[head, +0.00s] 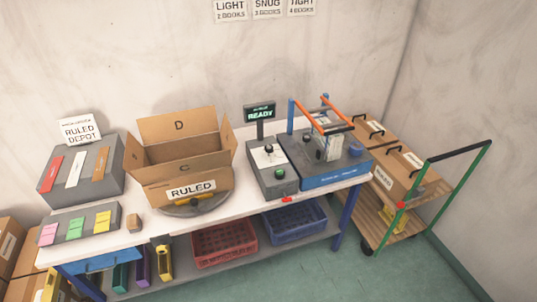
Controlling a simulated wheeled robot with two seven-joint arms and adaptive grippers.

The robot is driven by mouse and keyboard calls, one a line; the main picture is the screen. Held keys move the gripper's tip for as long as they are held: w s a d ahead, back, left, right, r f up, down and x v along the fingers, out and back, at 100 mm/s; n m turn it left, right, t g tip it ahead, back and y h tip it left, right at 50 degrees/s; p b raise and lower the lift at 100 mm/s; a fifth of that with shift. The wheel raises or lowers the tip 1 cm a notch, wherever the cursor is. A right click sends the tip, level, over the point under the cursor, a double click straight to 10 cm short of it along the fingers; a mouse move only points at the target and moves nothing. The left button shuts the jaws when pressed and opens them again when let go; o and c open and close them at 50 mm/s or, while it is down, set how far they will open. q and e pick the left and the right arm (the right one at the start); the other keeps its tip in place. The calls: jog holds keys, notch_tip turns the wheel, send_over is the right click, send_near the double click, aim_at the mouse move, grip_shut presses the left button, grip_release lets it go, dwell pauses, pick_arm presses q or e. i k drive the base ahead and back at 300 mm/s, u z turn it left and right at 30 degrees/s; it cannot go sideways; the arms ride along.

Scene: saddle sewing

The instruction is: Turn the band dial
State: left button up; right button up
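A grey control box (281,186) stands on the white table, right of the middle. On its upper part is a white face with a black knob (269,149), which looks like the band dial. The markings around the knob are too small to read. A green button (279,173) sits below it on the same box. A small display (261,113) on a post behind the box reads READY. Neither of my grippers shows in the head view, and nothing touches the knob.
Right of the box is a blue-based machine (333,182) with an orange-railed frame. An open carton (158,196) marked RULED sits on a round turntable to the left. Grey racks with coloured pieces stand farther left. A green-railed cart (465,172) with cartons is at the right.

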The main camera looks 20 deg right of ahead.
aim_at(268, 149)
jog(key=k, duration=0.6)
jog(key=z, duration=0.6)
jog(key=i, duration=1.1)
jog(key=u, duration=0.55)
